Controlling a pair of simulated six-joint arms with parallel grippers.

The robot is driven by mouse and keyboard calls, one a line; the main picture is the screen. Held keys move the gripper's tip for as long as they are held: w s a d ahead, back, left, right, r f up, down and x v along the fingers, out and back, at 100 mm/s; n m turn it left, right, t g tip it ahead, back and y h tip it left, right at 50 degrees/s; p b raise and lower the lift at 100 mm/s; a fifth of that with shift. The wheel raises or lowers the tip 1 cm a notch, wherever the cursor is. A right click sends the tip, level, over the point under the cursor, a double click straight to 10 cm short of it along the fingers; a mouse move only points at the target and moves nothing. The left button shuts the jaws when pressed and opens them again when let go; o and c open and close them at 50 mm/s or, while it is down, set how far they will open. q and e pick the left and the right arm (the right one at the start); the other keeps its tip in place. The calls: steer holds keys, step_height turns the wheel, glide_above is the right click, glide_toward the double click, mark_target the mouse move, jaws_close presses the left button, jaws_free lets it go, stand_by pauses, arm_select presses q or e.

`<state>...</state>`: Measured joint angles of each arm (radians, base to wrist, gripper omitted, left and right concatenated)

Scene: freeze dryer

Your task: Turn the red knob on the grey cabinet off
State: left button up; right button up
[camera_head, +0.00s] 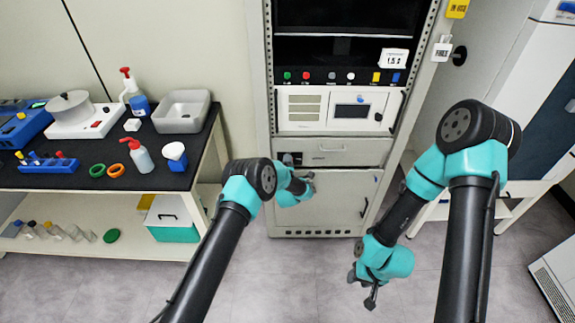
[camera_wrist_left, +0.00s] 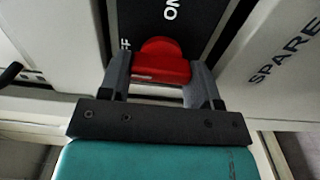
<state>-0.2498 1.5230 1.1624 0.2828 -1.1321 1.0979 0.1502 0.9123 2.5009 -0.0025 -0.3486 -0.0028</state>
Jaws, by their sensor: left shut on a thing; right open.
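The red knob (camera_wrist_left: 162,62) sits on a dark plate with "ON" and part of "OFF" lettering in the left wrist view. My left gripper (camera_wrist_left: 162,80) has one finger on each side of the knob and is shut on it. In the head view my left gripper (camera_head: 308,180) is at the front of the grey cabinet (camera_head: 335,195), by the drawer level; the knob is hard to make out there.
A panel marked "SPARE" (camera_wrist_left: 285,55) lies right of the knob plate. The cabinet door has a dark handle (camera_head: 364,207). A black-topped bench (camera_head: 75,180) with bottles, rings and a grey bin (camera_head: 182,112) stands at left. The floor before the cabinet is clear.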

arm_select(q)
steer(key=shift+r, duration=0.1)
stand_by(0.3)
steer(key=o, duration=0.9)
steer(key=shift+s, duration=0.15)
steer(key=s, duration=1.7)
